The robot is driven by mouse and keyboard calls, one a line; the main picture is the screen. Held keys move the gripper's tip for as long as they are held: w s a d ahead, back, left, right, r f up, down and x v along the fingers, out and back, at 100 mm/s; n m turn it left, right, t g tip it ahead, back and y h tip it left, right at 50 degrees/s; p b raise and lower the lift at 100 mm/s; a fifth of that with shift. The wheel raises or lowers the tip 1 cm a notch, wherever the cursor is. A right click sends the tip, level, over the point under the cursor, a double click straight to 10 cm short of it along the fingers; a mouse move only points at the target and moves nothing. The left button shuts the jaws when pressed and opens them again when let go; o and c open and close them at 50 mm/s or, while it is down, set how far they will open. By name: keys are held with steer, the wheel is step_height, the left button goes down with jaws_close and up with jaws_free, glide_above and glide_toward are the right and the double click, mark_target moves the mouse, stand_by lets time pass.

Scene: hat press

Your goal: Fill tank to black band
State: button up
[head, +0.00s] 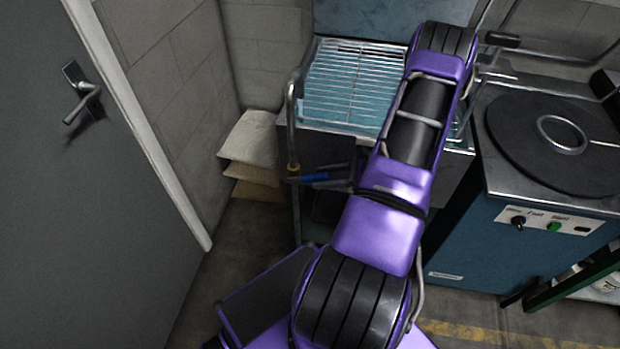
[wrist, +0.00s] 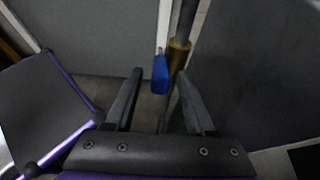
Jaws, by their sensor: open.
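A blue lever handle (wrist: 160,74) sits on a brass valve (wrist: 179,54) on a vertical pipe (wrist: 184,22) in the wrist view. My gripper (wrist: 159,86) is open, with its two dark fingers either side of the handle's line; I cannot tell how deep the handle lies between them. In the head view the blue handle (head: 313,177) shows left of my arm, below the curved pipe (head: 291,112). A basin (head: 345,80) with a wire rack and pale blue inside stands beside the pipe; it may be the tank. I cannot make out a black band.
A steel-topped blue machine (head: 505,245) with a round dark plate (head: 555,140) and knobs stands at right. Folded sacks (head: 252,145) lie by the wall at left. A grey door (head: 70,200) is at far left. My arm hides part of the basin.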

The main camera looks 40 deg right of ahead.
steer(key=v, duration=1.2)
steer(key=shift+w, duration=0.15)
